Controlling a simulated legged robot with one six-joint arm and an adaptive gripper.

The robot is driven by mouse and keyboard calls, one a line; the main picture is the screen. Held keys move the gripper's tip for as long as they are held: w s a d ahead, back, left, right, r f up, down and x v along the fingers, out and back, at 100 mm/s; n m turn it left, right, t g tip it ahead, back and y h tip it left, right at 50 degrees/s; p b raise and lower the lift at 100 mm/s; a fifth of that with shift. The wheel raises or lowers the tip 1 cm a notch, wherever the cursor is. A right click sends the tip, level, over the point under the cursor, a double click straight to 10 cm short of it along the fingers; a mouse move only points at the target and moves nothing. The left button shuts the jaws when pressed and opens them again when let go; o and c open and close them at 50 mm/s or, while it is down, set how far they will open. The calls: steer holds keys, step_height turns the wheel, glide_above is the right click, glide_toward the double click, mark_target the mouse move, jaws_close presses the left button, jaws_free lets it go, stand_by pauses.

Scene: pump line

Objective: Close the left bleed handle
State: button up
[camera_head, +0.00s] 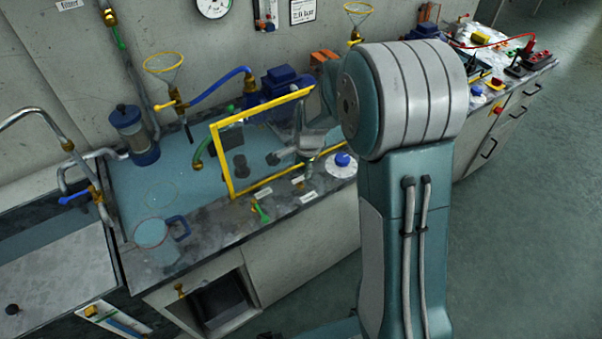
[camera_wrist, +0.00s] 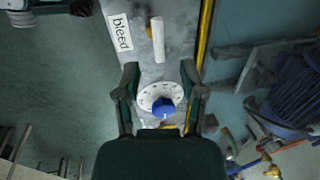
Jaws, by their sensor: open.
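A small green handle (camera_head: 260,212) on a brass fitting stands at the bench's front edge, beside a small label (camera_head: 262,193). To its right, a white bar-like piece (camera_head: 297,180) sits over a bit of brass. In the wrist view the white piece (camera_wrist: 158,38) lies ahead of my fingers, beside a label reading "bleed" (camera_wrist: 120,32). I cannot tell for sure which part is the left bleed handle. My gripper (camera_wrist: 159,72) is open and empty, its fingers either side of a white dial with a blue knob (camera_wrist: 163,106). Contact is not visible.
A yellow-framed clear panel (camera_head: 217,152) stands on the bench, close to my arm. The blue knob (camera_head: 342,160) is near its right end. A clear jug (camera_head: 151,233) stands at the front left, near a sink tap (camera_head: 68,146). Open floor (camera_head: 530,190) lies to the right.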

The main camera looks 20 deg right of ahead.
step_height(320, 180, up, 7)
steer(key=s, duration=0.1)
steer(key=shift+s+d, duration=0.15)
stand_by(0.3)
